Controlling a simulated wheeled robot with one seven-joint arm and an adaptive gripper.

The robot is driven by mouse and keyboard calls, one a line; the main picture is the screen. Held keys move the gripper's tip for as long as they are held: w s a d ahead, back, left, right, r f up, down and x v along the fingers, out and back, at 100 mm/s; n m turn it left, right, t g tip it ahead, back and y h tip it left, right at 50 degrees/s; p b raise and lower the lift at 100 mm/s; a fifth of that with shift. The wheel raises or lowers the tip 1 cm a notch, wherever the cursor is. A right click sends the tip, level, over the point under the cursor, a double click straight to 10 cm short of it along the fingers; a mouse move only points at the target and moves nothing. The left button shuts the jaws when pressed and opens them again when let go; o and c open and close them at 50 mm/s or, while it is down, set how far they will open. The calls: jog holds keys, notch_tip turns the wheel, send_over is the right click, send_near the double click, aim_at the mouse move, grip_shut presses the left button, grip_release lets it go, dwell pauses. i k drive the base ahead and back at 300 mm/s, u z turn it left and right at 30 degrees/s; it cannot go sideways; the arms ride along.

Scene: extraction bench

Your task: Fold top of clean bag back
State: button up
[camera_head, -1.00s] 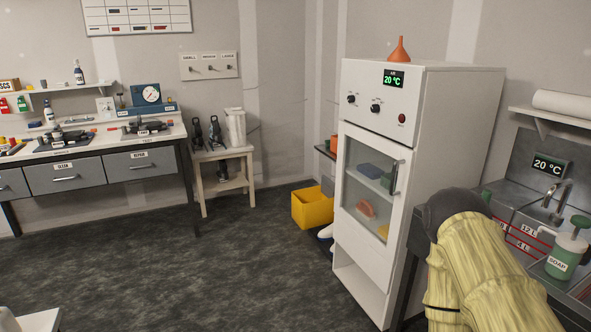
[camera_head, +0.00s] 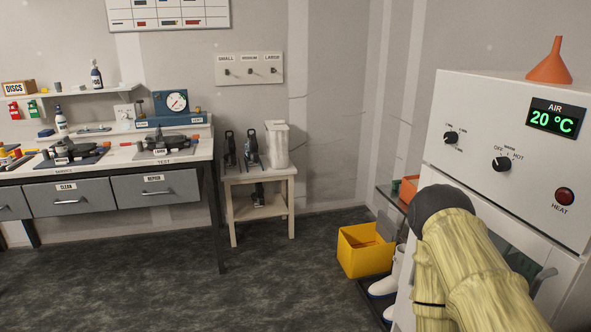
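I cannot make out a clean bag for certain in this view. A white upright, bag-like item (camera_head: 277,145) stands on a small pale side table (camera_head: 262,181); I cannot tell if it is the bag or how its top lies. A grey drawer labelled CLEAN (camera_head: 68,196) is shut under the bench at left. My arm, in a pale yellow sleeve with a dark round end, reaches across the lower right in front of the white cabinet (camera_head: 463,112). My gripper's fingers are not in view.
Several dark objects (camera_head: 250,148) stand beside the white item. A yellow bin (camera_head: 364,250) and white boots (camera_head: 394,272) are on the floor by the cabinet. An orange funnel (camera_head: 553,63) stands on top of the cabinet. The dark floor (camera_head: 290,290) between bench and bin is open.

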aim_at(276, 124)
jog(key=u, duration=0.15)
jog(key=i, duration=1.7)
jog(key=u, duration=0.25)
jog(key=i, duration=2.55)
jog(key=u, duration=0.05)
